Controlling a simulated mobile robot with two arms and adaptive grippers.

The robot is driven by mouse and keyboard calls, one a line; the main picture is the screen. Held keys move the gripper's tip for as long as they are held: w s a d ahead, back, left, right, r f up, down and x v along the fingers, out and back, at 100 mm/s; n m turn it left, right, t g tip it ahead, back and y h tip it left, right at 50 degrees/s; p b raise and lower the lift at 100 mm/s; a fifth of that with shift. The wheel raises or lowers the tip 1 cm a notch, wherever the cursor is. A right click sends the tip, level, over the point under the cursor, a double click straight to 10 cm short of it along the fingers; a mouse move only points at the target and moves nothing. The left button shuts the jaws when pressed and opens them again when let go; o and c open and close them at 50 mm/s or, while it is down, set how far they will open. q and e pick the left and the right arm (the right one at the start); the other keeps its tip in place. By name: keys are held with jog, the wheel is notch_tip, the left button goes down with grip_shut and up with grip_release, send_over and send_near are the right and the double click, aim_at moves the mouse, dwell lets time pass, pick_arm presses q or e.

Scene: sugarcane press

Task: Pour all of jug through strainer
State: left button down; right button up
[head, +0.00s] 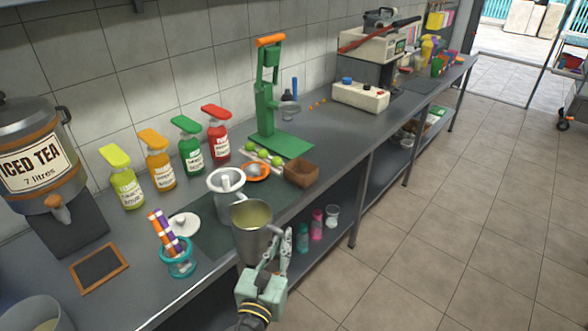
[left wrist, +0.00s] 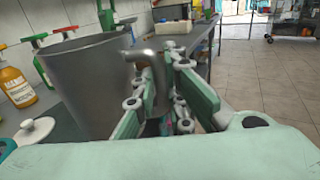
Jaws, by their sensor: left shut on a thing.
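The grey metal jug (head: 252,243) holds pale yellow-green liquid and looks roughly upright, at the counter's front edge. My left gripper (head: 272,268) is shut on its handle. In the left wrist view the jug (left wrist: 88,85) fills the left side, with its handle (left wrist: 143,58) at the fingers (left wrist: 160,95). Just behind the jug stands a light grey vessel (head: 226,204) with a pale piece in its mouth; I cannot tell whether this piece is the strainer. A small grey bowl-like piece (head: 290,112) is by the green press. My right gripper is not in view.
A teal holder with striped tubes (head: 177,262), a white lid (head: 184,224), an orange dish (head: 257,172) and a brown box (head: 301,172) stand nearby. Several spray bottles, the green press (head: 268,105) and an iced tea dispenser (head: 38,160) line the back.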

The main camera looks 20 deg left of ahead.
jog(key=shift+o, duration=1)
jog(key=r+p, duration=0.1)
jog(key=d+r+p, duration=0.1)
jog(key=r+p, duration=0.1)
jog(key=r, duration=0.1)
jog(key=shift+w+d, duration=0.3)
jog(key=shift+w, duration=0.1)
pick_arm(q)
jog(key=w+a+r+n+y+p, duration=0.1)
jog(key=w+r, duration=0.3)
jog(key=w, duration=0.3)
jog(key=w+r+y, duration=0.1)
jog(key=w+r, duration=0.2)
jog(key=w, duration=0.4)
jog(key=w+a+r+n+g+h+p, duration=0.1)
jog(key=a+r+n+p, duration=0.3)
jog(key=a+r+n, duration=0.3)
jog(key=a+n, duration=0.1)
jog(key=n, duration=0.1)
jog(key=shift+w+r+n+g+h, duration=0.15)
jog(key=shift+w+n+g+h, duration=0.15)
jog(key=shift+g+h, duration=0.1)
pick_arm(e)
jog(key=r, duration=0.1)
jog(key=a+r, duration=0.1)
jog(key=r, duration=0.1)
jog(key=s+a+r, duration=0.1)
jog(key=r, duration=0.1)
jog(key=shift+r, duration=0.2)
